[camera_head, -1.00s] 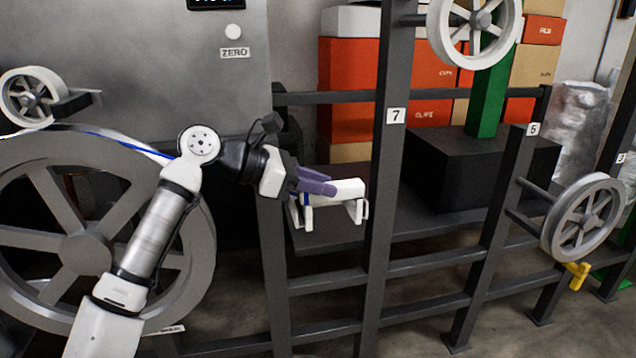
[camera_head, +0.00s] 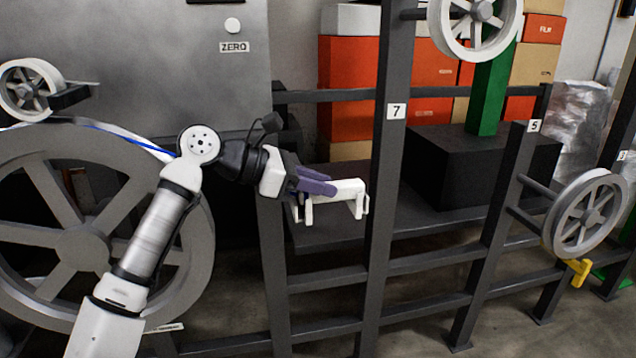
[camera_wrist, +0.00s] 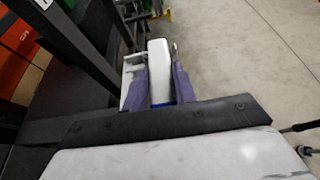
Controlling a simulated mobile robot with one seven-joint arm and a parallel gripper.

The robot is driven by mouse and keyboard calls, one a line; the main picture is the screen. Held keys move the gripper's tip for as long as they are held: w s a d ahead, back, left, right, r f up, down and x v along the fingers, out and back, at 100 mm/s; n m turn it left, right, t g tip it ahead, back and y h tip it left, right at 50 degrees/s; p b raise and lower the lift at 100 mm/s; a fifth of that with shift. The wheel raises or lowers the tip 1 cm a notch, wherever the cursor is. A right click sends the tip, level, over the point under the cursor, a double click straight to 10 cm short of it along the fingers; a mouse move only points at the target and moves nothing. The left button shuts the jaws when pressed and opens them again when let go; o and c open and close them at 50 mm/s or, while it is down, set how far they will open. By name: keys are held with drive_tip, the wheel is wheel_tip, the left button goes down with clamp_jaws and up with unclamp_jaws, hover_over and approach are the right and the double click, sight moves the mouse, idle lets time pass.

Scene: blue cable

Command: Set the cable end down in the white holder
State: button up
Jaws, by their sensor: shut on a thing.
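My gripper (camera_head: 326,187) has purple fingers and is shut on the cable end (camera_wrist: 159,68), a long white block. In the wrist view the block lies between the two fingers, with a bit of blue at its near end. The cable end (camera_head: 348,187) also shows in the head view, about level, pointing right. The white holder (camera_head: 307,213) has upright feet and shows under and around the cable end; in the wrist view part of it (camera_wrist: 131,68) is left of the block. I cannot tell whether they touch. The blue cable (camera_head: 112,134) runs over the large grey wheel.
The large grey wheel (camera_head: 84,250) is at left. A dark post marked 7 (camera_head: 385,170) stands just right of the holder, with dark rails below. A spoked wheel (camera_head: 585,214) is at right. Open floor (camera_wrist: 260,60) shows right of the fingers in the wrist view.

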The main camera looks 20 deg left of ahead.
drive_tip(key=shift+f+b, duration=0.35)
drive_tip(key=shift+b, duration=0.05)
drive_tip(key=o, duration=1)
